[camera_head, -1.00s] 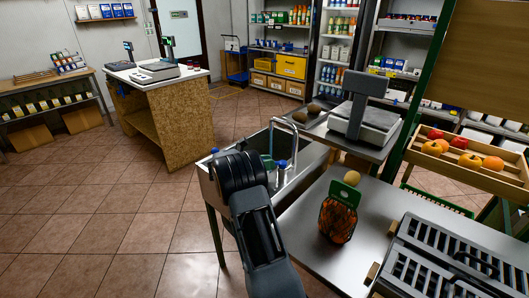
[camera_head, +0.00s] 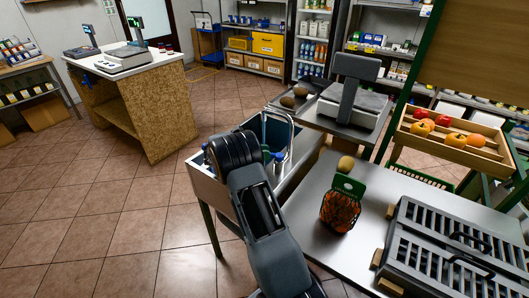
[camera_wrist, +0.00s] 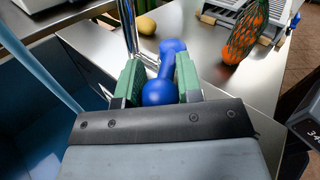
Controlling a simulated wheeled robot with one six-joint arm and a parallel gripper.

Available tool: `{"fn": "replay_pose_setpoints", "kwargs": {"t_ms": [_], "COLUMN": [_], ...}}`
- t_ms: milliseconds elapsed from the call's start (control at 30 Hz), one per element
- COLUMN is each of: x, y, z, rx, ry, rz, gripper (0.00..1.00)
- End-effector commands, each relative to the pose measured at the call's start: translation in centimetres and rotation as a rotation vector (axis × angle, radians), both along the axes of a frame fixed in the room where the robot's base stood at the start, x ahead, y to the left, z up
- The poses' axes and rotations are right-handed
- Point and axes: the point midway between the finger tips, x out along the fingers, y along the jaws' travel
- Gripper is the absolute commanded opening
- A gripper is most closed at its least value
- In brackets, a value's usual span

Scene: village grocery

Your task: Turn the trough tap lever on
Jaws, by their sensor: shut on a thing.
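The blue tap lever (camera_wrist: 164,66) shows in the wrist view as a short bar with rounded ends, beside the chrome tap pipe (camera_wrist: 129,26). My gripper (camera_wrist: 158,80) has its green-padded fingers on either side of the lever and is shut on it. In the head view the steel trough (camera_head: 222,192) stands left of the steel table, with the curved tap spout (camera_head: 291,128) above it. A blue knob (camera_head: 279,157) shows beside the spout there.
The steel table (camera_head: 312,212) to the right holds a net bag of oranges (camera_head: 340,211), a yellow-brown round fruit (camera_head: 345,163) and a grey slatted crate (camera_head: 440,250). A scale (camera_head: 354,105) stands behind the trough. The tiled floor at left is open.

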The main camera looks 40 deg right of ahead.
Motion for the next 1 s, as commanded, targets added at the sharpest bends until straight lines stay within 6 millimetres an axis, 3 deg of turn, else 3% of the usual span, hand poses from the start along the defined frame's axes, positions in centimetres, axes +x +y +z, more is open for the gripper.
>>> {"fn": "replay_pose_setpoints", "kwargs": {"t_ms": [133, 167, 400, 767, 1000], "x": [-0.1, -0.1, 0.0, 0.4, 2.9], "y": [0.0, 0.0, 0.1, 0.7, 4.3], "z": [-0.1, -0.1, 0.0, -0.1, -0.1], "rx": [0.002, 0.002, 0.001, 0.001, 0.001], "ry": [0.001, 0.001, 0.001, 0.001, 0.000], "rz": [-0.002, -0.002, 0.001, 0.001, 0.004], "gripper": [0.00, 0.35, 0.58, 0.58, 0.58]}}
